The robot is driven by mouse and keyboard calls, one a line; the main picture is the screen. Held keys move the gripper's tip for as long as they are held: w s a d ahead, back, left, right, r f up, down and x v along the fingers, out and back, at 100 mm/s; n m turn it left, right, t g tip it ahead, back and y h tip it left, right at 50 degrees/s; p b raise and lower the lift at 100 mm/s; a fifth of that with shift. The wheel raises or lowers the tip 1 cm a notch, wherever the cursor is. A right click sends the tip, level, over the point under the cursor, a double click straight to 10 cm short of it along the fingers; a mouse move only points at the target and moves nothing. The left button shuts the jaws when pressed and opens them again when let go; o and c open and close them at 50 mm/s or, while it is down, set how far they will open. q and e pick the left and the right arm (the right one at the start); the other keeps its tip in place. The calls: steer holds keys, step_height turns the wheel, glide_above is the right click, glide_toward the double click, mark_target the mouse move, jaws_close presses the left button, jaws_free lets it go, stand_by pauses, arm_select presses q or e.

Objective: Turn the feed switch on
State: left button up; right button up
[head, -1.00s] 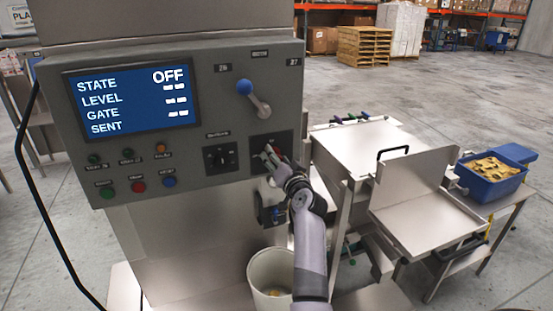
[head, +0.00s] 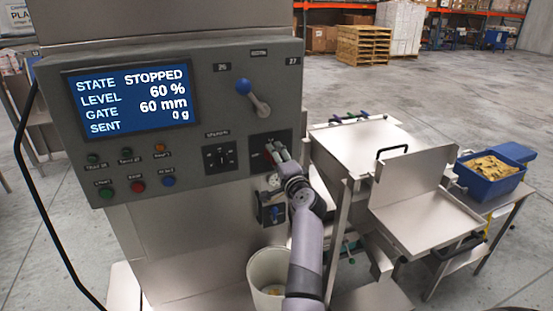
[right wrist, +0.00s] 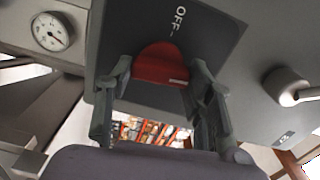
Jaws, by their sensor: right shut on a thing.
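The feed switch is a red rotary knob on a dark plate at the lower right of the grey control panel (head: 215,90). In the right wrist view the red knob (right wrist: 160,66) sits between my fingers, with "OFF" printed beside it on the plate. My right gripper (head: 275,150) is shut on this knob, a finger on each side, and hides most of it in the head view. The panel's blue screen (head: 130,98) reads STATE STOPPED, LEVEL 60 %, GATE 60 mm, SENT 0 g. My left gripper is out of view.
A blue-knobbed lever (head: 244,87) projects above the switch, and a black selector (head: 219,157) sits to its left. Several coloured buttons line the lower left of the panel. A white bin (head: 264,268) stands below; a metal table and blue crate (head: 491,182) stand right.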

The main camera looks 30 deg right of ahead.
steer(key=shift+m, duration=0.6)
steer(key=o, duration=1.2)
steer(key=shift+c, duration=0.2)
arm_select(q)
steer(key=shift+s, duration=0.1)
